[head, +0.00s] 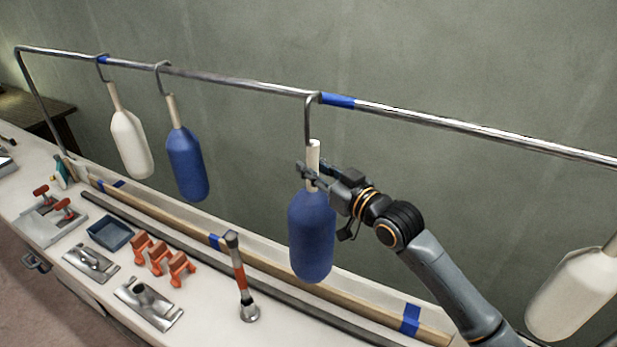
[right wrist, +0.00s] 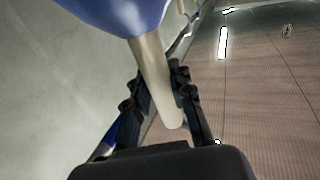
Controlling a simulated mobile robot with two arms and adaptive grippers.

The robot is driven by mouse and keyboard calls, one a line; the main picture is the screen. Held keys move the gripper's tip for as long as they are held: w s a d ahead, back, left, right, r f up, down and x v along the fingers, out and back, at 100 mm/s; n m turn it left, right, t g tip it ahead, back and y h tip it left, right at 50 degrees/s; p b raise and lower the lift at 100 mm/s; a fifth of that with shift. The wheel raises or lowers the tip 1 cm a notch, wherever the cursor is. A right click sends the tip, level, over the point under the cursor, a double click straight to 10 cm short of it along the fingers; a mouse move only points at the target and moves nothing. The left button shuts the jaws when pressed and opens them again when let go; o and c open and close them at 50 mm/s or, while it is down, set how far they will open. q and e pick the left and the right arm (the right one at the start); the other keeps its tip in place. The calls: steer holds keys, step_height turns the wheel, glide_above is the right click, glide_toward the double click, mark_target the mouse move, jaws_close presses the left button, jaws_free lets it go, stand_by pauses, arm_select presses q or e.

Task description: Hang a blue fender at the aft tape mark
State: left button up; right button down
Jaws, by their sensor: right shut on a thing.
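A blue fender (head: 311,236) hangs upright below the rail (head: 220,80), its hook over the rail just left of a blue tape mark (head: 338,100). My right gripper (head: 312,176) is shut on the pale neck of this fender. In the right wrist view the neck (right wrist: 152,75) sits between the fingers (right wrist: 155,90), with the blue body (right wrist: 115,12) beyond. Another blue fender (head: 187,165) hangs farther left, beside a white fender (head: 131,145) near another blue tape mark (head: 103,60). My left gripper is not in view.
A white fender (head: 572,292) is at the far right. The bench below holds a red-handled tool (head: 237,275), several orange clamps (head: 158,255), a blue tray (head: 110,233), metal fittings (head: 148,303) and long strips (head: 275,292). The grey wall stands behind the rail.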

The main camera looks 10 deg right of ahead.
steer(key=shift+w+d+b, duration=0.45)
steer(key=shift+w, duration=0.15)
steer(key=shift+w+d+b, duration=0.15)
steer(key=shift+w+b, duration=0.15)
arm_select(q)
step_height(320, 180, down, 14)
steer(key=b, duration=1.2)
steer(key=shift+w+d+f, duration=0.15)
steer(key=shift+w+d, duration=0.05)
arm_select(e)
steer(key=w+d+f, duration=0.3)
steer(key=w+d, duration=0.2)
steer(key=w, duration=0.3)
steer(key=shift+w+d, duration=0.3)
steer(key=shift+d, duration=0.1)
steer(key=c, duration=1.1)
jaws_free()
